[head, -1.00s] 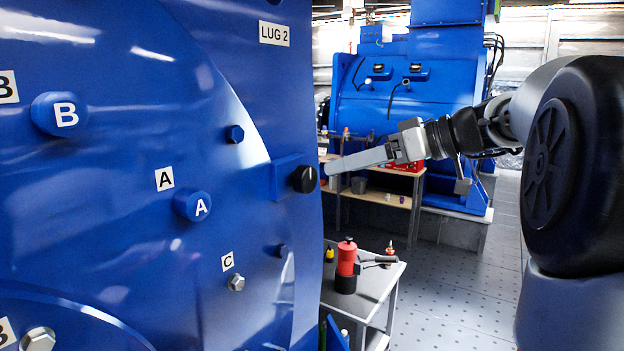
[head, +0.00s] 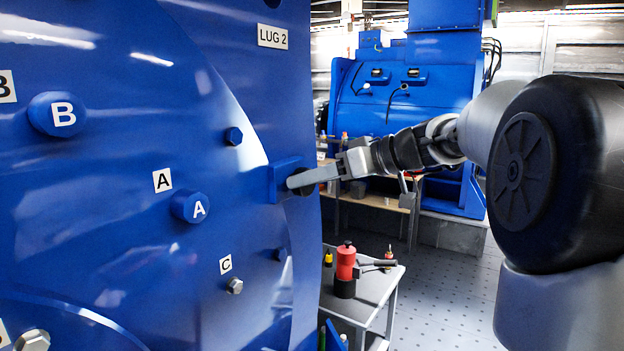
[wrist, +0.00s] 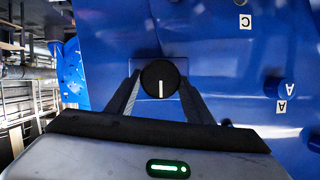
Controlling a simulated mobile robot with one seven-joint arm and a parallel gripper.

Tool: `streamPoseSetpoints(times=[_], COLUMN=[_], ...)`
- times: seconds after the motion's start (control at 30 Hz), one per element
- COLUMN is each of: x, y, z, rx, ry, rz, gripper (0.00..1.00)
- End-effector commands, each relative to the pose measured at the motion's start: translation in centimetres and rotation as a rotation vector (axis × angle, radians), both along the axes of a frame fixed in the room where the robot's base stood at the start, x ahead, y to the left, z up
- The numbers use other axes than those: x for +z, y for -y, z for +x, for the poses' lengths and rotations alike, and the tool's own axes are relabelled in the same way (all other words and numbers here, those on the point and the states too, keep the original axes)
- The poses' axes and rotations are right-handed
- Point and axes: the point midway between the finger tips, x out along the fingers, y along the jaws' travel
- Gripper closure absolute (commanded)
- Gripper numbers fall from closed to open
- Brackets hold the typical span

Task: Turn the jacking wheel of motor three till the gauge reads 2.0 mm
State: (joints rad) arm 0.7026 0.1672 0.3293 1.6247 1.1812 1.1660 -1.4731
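A round black knob, which looks like the jacking wheel (wrist: 160,70), sits on a blue block (head: 285,170) at the right edge of the big blue motor housing, below the LUG 2 label. Its white mark runs vertically in the wrist view. My gripper (head: 296,181) is at the knob and hides most of it in the head view. In the wrist view my gripper's fingers (wrist: 160,88) stand one on each side of the knob, apart and close to its rim. I cannot make out a clear grip. No gauge reading is visible.
The housing carries bolts marked A (head: 190,207), B (head: 58,114) and C (head: 235,286). A small grey table (head: 372,300) below holds a red and black tool (head: 345,268) and small bottles. Another blue machine (head: 400,100) stands behind. The floor at right is open.

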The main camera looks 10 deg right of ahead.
Motion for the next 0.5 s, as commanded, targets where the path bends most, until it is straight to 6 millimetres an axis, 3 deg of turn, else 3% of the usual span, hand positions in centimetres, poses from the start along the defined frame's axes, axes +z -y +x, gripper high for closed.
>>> streamPoseSetpoints(times=[0.03, 0.13, 0.5], x=[0.0, 0.01, 0.03], y=[0.01, 0.01, 0.1], z=[-0.01, -0.01, 0.09], rx=[0.0, 0.0, 0.0], ry=[0.0, 0.0, -0.048], rz=[0.0, 0.0, 0.048], gripper=[0.62, 0.76, 0.76])
